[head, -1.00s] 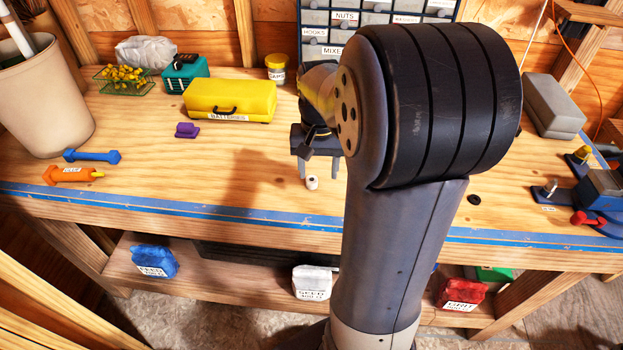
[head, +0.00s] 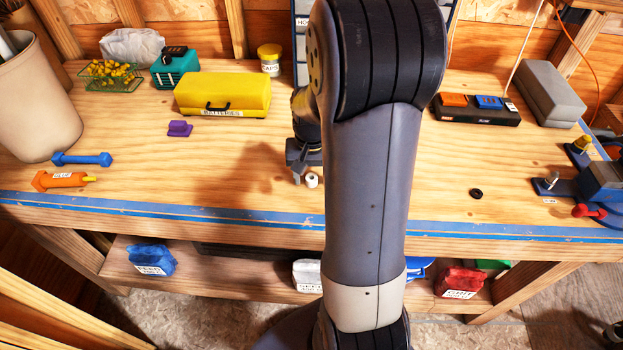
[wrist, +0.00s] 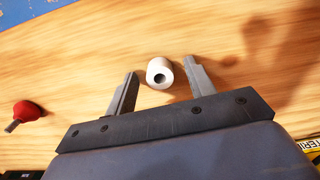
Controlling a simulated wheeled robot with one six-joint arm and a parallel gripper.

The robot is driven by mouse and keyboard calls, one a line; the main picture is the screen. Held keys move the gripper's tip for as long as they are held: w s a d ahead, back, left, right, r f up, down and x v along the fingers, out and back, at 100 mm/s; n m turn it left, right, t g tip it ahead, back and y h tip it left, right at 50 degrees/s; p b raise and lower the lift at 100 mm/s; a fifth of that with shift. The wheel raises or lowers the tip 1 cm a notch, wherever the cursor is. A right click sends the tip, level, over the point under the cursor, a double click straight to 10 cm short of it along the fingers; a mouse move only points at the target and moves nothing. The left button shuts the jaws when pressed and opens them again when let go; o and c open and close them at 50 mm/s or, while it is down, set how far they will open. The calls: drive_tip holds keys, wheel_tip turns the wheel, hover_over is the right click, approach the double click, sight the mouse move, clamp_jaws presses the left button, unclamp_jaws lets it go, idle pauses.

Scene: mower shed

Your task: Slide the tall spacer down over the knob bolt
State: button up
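A short white cylinder with a dark bore, likely the tall spacer (head: 312,181), stands on the bench. My gripper (wrist: 163,78) is open with nothing held; in the head view my gripper (head: 302,168) is low over the bench, just behind the spacer, partly hidden by my arm.
A black ring (head: 476,193) lies right of my arm. A red-headed object (wrist: 27,112) lies left in the wrist view. A yellow batteries box (head: 222,95), purple piece (head: 179,129) and black tray (head: 476,110) are behind.

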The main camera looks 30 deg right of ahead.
drive_tip(key=c, duration=1)
